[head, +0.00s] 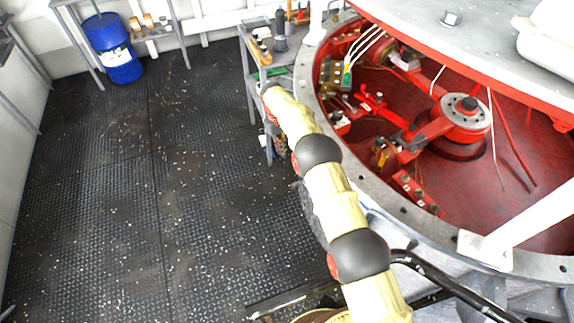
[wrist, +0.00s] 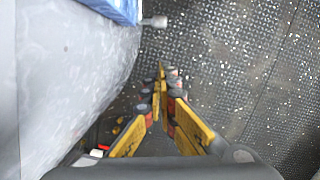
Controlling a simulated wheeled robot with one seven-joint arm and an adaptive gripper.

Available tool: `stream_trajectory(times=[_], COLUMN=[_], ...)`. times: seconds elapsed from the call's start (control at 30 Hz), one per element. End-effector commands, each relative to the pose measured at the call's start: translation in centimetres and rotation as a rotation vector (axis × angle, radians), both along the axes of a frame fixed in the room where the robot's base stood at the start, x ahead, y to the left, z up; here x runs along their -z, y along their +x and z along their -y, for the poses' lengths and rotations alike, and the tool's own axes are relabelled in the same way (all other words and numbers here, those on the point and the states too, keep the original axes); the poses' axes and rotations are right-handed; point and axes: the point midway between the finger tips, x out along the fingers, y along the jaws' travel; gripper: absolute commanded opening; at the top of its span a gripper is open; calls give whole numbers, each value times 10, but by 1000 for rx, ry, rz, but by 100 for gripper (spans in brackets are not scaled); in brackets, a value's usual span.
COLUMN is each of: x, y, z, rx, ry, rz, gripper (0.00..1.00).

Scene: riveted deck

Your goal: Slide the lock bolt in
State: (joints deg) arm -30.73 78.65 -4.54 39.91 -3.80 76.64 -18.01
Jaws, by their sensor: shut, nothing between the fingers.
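My gripper (wrist: 161,78) shows in the wrist view, its yellow fingers closed together at the tips with nothing between them. A short grey peg with a wider end (wrist: 155,21) sticks out to the right from a blue part (wrist: 112,8) at the top of the wrist view. It looks like the lock bolt, but I cannot be sure. The fingertips are apart from it, below it in the picture. In the head view my arm reaches toward the side of the large round housing (head: 382,220); my gripper and the peg cannot be made out there.
A curved grey wall (wrist: 75,75) fills the left of the wrist view, close to my fingers. The housing holds red machinery (head: 440,130). A small workbench (head: 252,75) with tools stands beside it. A blue barrel (head: 112,48) is far left. The dark deck (head: 150,190) is open.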

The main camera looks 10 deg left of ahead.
Motion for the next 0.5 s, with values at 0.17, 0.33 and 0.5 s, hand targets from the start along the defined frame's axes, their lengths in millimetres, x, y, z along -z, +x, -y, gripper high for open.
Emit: stream_trajectory(times=[0.17, 0.33, 0.5], x=[29, 62, 96], y=[-5, -8, -13], z=[5, 10, 15], rx=[0, 1, 1], ry=[-3, -2, -2], rz=[-5, -3, -3], gripper=[0, 0, 0])
